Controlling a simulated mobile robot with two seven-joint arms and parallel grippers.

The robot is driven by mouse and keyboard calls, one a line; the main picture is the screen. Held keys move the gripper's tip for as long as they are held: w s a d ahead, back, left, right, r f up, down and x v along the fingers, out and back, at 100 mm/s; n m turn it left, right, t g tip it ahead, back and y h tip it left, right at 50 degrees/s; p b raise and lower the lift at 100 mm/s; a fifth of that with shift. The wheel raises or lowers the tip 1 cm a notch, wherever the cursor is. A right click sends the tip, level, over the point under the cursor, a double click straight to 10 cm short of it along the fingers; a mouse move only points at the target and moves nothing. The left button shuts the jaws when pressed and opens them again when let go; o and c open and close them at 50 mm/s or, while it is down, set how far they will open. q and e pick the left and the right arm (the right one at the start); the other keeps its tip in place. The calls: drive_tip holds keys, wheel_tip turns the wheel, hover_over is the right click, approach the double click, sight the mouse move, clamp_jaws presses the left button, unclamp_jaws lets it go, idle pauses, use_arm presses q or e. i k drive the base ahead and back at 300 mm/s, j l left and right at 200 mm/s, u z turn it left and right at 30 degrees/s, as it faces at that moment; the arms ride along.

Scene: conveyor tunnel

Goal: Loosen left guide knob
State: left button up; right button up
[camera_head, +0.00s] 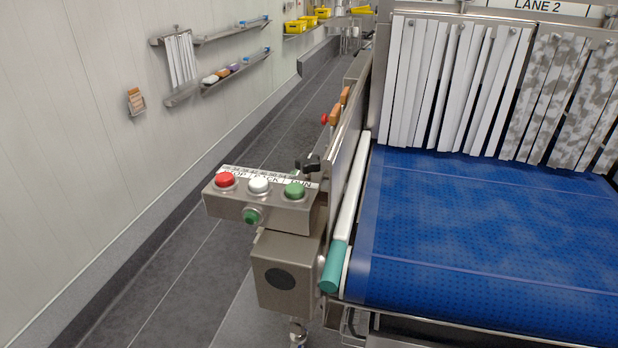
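A black knob (309,163) sticks out at the left side of the conveyor, just behind the button box, and looks like the left guide knob. Its lower part is partly hidden by the box. The left guide rail (352,190) is a white bar with a teal front end (334,268), lying along the left edge of the blue belt (480,235). Neither of my grippers shows in the head view, and nothing touches the knob.
The steel button box (262,208) carries red, white and green buttons and stands in front of the knob. Strip curtains (455,85) hang over the belt's far end, the right ones stained. The floor aisle (190,250) on the left is clear. Shelves line the wall.

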sight(308, 164)
drive_tip(key=i+j+z, duration=0.1)
drive_tip(key=j+z, duration=0.25)
drive_tip(key=i+j+z, duration=0.1)
drive_tip(key=j+z, duration=0.55)
